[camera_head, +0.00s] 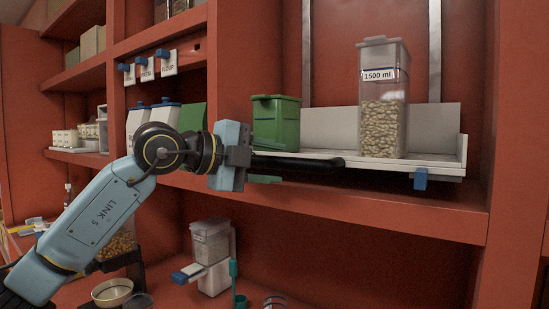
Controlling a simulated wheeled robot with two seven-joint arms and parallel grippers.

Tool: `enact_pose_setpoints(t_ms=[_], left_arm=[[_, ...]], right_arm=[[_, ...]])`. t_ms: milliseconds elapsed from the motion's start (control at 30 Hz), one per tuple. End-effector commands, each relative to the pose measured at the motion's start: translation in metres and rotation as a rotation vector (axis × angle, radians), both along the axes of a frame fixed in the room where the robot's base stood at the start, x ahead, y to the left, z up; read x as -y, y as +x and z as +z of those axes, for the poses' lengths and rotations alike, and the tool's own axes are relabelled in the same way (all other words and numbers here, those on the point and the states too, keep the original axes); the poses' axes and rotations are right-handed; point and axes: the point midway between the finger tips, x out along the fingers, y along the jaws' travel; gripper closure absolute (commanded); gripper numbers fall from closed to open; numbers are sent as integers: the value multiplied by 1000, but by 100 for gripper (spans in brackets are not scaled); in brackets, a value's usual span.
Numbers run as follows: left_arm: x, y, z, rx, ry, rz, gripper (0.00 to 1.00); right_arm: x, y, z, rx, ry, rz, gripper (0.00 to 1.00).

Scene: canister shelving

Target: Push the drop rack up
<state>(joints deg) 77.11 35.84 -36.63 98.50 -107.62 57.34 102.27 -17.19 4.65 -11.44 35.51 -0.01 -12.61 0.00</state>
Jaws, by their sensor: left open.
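The drop rack (436,159) is a white tray with a raised back panel, in the red shelf bay at the right. Two vertical metal rails run up the wall behind it. A blue tab (420,179) hangs under its front edge. A clear canister labelled 1500 ml (382,110), partly filled with pale nuts or beans, stands upright on it. My left gripper (312,169) is at the rack's left front, its dark fingers open and pointing right along the front edge. Whether they touch the rack I cannot tell. My right gripper is out of view.
A green lidded canister (276,122) stands behind my gripper at the rack's left end. Below are a white dispenser (211,256) with a blue lever and a bowl (112,292). Small labelled boxes hang at the upper left. The space above the rack is largely free.

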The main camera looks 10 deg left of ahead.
Motion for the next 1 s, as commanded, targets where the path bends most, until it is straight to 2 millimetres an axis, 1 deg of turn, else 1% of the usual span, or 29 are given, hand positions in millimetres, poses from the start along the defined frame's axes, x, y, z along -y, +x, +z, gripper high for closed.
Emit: enact_pose_setpoints(t_ms=[33, 133, 433, 767, 1000], left_arm=[[4, 3, 0, -1, 1, -1, 56], [7, 7, -2, -1, 1, -1, 56], [9, 8, -3, 1, 1, 0, 56], [8, 8, -2, 0, 0, 0, 99], [8, 8, -2, -1, 1, 0, 100]], right_arm=[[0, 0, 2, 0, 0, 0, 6], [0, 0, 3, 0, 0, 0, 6], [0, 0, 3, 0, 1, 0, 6], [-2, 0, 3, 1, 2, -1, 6], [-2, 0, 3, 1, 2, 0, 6]])
